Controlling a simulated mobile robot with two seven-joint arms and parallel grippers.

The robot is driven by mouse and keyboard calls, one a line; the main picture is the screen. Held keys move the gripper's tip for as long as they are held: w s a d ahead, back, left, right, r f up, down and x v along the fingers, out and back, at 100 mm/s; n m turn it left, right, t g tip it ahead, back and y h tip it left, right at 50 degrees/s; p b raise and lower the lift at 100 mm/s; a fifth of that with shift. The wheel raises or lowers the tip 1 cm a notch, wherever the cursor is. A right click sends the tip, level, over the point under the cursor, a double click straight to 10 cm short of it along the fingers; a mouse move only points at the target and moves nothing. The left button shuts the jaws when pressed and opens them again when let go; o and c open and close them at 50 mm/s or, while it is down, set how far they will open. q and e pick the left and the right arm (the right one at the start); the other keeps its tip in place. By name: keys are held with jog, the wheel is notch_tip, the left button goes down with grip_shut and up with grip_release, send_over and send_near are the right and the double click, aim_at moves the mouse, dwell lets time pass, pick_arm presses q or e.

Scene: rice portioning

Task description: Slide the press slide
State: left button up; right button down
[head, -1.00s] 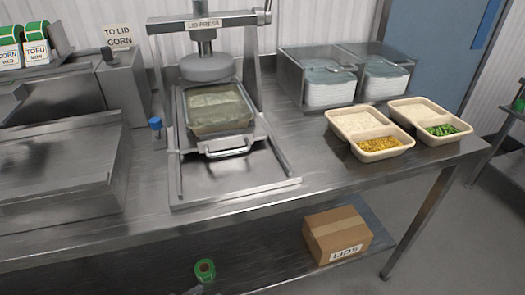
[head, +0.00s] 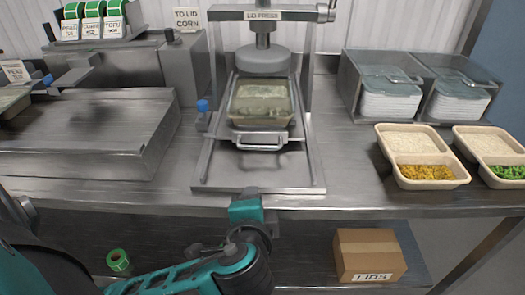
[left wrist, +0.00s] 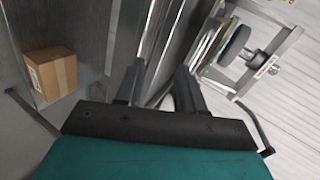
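The lid press (head: 264,58) stands on the steel table, its round plate over the back of the press slide. The slide has a bright bar handle (head: 262,147) at its front and carries a clear-lidded container (head: 261,103). Bare base (head: 258,177) shows in front of the handle. My left gripper (head: 246,205) is at the table's front edge, in front of the press and apart from the handle. In the left wrist view its two dark fingers (left wrist: 158,76) are spread with a gap between them. The press (left wrist: 242,48) shows there at upper right. My right gripper is out of view.
Two filled trays, one with corn (head: 424,172) and one with green vegetables (head: 508,173), stand at right. Bins of clear lids (head: 391,96) are behind them. A blue-capped bottle (head: 203,112) stands left of the press. A LIDS box (head: 369,258) is on the lower shelf.

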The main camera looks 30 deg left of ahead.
aim_at(259, 149)
pick_arm(q)
jog(key=w+a+t, duration=0.1)
jog(key=w+a, duration=0.1)
jog(key=w, duration=0.2)
jog(key=w+a+r+m+y, duration=0.1)
jog(key=w+a, duration=0.1)
jog(key=w, duration=0.2)
jog(key=w+a+t, duration=0.1)
jog(key=w+a, duration=0.1)
jog(key=w, duration=0.2)
jog(key=shift+w+a+r+m+t+y, duration=0.1)
jog(key=shift+a+r+m+t+y, duration=0.2)
jog(key=shift+a, duration=0.05)
grip_shut()
dwell(0.4)
